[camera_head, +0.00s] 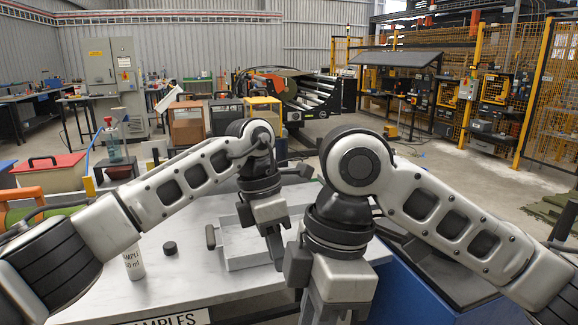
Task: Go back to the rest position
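My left gripper (274,248) points down over a white tray (235,262) on the pale worktop (205,285). Its fingers are small and dark, and I cannot tell whether they are apart or together. I see nothing clearly held in it. My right gripper (335,306) points down at the bottom centre, nearer the camera and to the right of the left one. The lower picture edge cuts off its fingertips, so its opening is hidden. Both arms are bent, with their wrists close to each other near the middle of the view.
A white sample bottle (134,262) and a small black round piece (170,248) stand on the worktop, left of the tray. A blue-sided unit (415,300) stands right of the worktop. Machinery (300,95) and yellow fencing (535,90) are farther back, beyond open floor.

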